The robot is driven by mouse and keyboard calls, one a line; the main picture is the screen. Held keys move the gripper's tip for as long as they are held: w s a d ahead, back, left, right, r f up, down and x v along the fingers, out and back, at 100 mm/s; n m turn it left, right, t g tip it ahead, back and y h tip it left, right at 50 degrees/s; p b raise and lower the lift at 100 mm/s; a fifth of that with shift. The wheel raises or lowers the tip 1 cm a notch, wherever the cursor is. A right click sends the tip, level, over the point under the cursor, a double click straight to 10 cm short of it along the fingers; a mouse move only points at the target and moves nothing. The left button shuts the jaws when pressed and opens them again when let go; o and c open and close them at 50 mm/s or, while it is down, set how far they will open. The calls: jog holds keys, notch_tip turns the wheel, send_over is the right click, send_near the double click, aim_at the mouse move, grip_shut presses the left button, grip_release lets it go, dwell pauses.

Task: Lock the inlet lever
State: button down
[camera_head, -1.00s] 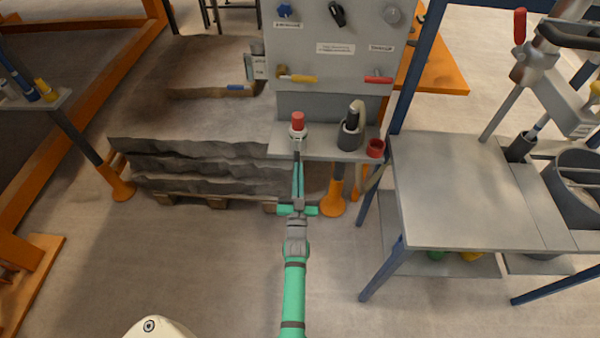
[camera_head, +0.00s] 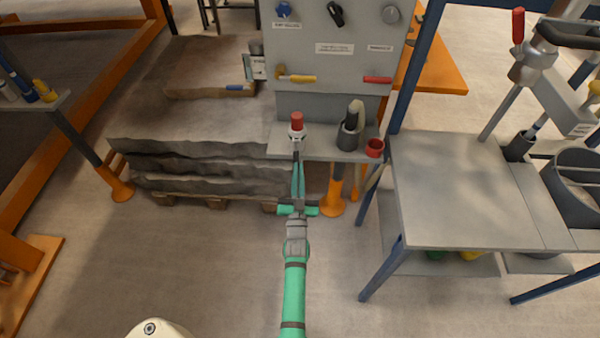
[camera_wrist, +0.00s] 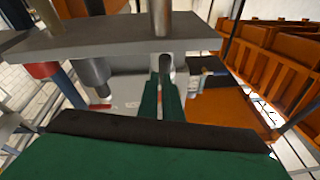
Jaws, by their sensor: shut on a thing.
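My gripper (camera_head: 297,152) reaches up from below to the front edge of the small grey shelf under the panel. Its green fingers (camera_wrist: 162,100) are shut at the pale base of a red-topped piece (camera_head: 297,122). I cannot tell whether this piece rests on the shelf or is just clear of it. The grey panel above carries a yellow-handled lever (camera_head: 298,78) at left and a red-handled lever (camera_head: 378,79) at right, both about level. My gripper is below and apart from both. The panel labels are too small to read, so I cannot tell which lever is the inlet.
A dark holder (camera_head: 348,139) and a red cup (camera_head: 374,148) stand on the shelf's right part. A grey table (camera_head: 450,190) stands to the right. A layered stone-like block (camera_head: 200,150) lies left. The floor in front is clear.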

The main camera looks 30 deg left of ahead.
jog(key=s+d+f, duration=0.5)
jog(key=s+f, duration=0.2)
jog(key=shift+d, duration=0.3)
jog(key=shift+w, duration=0.1)
jog(key=s+d+m+h, duration=0.2)
jog(key=s+d+h, duration=0.4)
jog(key=s+d, duration=1.1)
jog(key=s+d+r+m+g+h, duration=0.2)
jog(key=s+d+r+h, duration=0.3)
jog(key=s+d+r, duration=0.7)
jog(key=s+r, duration=0.1)
jog(key=s, duration=0.2)
jog(key=shift+s+d+m+g+h, duration=0.15)
jog(key=shift+d+m+g+h, duration=0.1)
jog(key=shift+m+g+h, duration=0.05)
